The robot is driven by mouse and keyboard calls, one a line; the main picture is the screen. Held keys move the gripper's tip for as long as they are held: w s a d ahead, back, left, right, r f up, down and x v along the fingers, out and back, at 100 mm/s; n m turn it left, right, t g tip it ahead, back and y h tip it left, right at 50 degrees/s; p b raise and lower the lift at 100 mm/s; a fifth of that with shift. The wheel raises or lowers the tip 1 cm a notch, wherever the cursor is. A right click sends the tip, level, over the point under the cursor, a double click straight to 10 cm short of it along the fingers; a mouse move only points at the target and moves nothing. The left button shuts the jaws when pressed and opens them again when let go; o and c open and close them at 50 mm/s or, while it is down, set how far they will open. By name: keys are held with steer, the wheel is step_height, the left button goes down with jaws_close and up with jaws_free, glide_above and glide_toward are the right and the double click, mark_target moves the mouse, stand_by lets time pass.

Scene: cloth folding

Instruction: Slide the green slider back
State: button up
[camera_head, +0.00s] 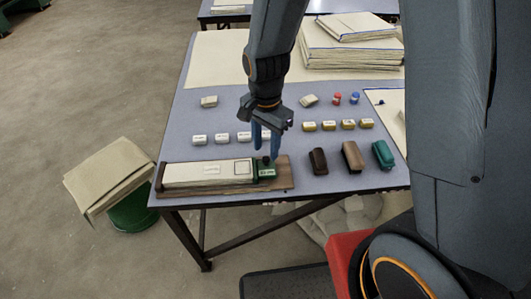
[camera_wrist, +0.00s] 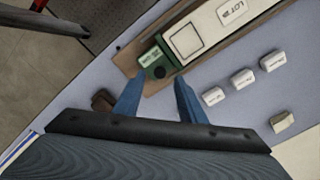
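The green slider (camera_head: 265,172) sits at the right end of a wooden board near the table's front edge, beside a long cream block (camera_head: 207,173). It has a white label and a small dark knob on top. My gripper (camera_head: 266,151) points down just above it, with its two blue fingers apart. In the wrist view the green slider (camera_wrist: 150,56) lies just ahead of the fingertips of my gripper (camera_wrist: 161,77), with the knob between their lines. Nothing is held. I cannot tell whether a fingertip touches the slider.
The wooden board (camera_head: 286,178) lies along the front edge. Brown and green rolls (camera_head: 383,155) stand to its right. Rows of white (camera_head: 222,138) and yellow tagged pieces lie behind. Stacked cloths (camera_head: 350,50) are at the back right.

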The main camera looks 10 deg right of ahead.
mark_target(266, 158)
steer(key=shift+f, duration=1.75)
steer(key=shift+c, duration=0.3)
jaws_close()
